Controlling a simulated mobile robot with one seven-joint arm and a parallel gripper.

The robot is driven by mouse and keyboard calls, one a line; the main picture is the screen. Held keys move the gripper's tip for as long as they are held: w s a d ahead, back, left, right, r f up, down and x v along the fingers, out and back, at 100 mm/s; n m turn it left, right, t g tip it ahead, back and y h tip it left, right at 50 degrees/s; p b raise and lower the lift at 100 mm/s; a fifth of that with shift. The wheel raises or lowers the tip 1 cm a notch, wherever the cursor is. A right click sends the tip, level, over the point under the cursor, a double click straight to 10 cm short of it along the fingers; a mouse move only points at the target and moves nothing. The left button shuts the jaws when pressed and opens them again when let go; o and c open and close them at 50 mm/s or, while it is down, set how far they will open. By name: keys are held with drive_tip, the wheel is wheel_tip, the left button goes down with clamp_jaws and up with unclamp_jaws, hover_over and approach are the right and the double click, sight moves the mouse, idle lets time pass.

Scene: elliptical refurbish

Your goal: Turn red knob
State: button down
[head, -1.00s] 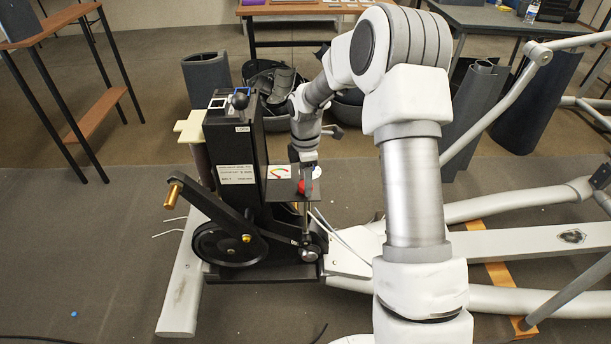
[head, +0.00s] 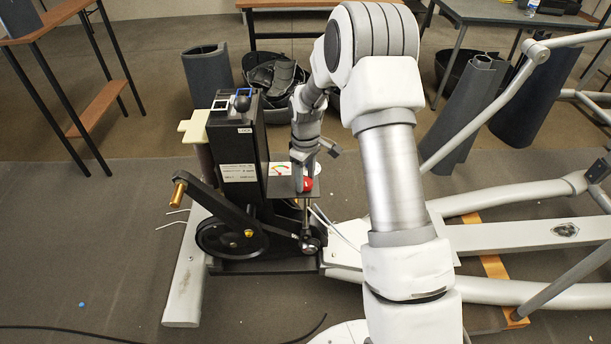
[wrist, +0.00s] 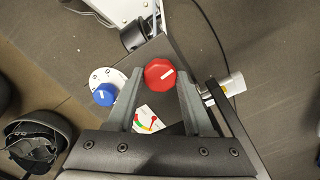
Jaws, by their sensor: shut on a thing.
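The red knob (head: 308,184) is on a small grey panel (head: 284,186) on the right side of the black machine (head: 246,150). In the wrist view the red knob (wrist: 159,73) is an octagonal cap with a white mark, which points diagonally. My gripper (wrist: 158,80) has one finger on each side of it and is shut on it. In the head view my gripper (head: 303,172) comes down on the knob from above and partly hides it.
A blue knob (wrist: 105,94) on a white dial and a coloured gauge label (wrist: 148,120) are beside the red knob. A black crank (head: 215,210) and white frame bars (head: 500,242) surround the machine. Dark bins (head: 277,82) stand behind. Floor at front left is mostly clear.

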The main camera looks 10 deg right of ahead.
sight(306, 181)
drive_tip(key=shift+m, duration=0.6)
drive_tip(key=shift+c, duration=1.5)
unclamp_jaws()
wheel_tip(306, 181, up, 18)
drive_tip(key=p, duration=0.4)
drive_tip(key=shift+f, duration=0.25)
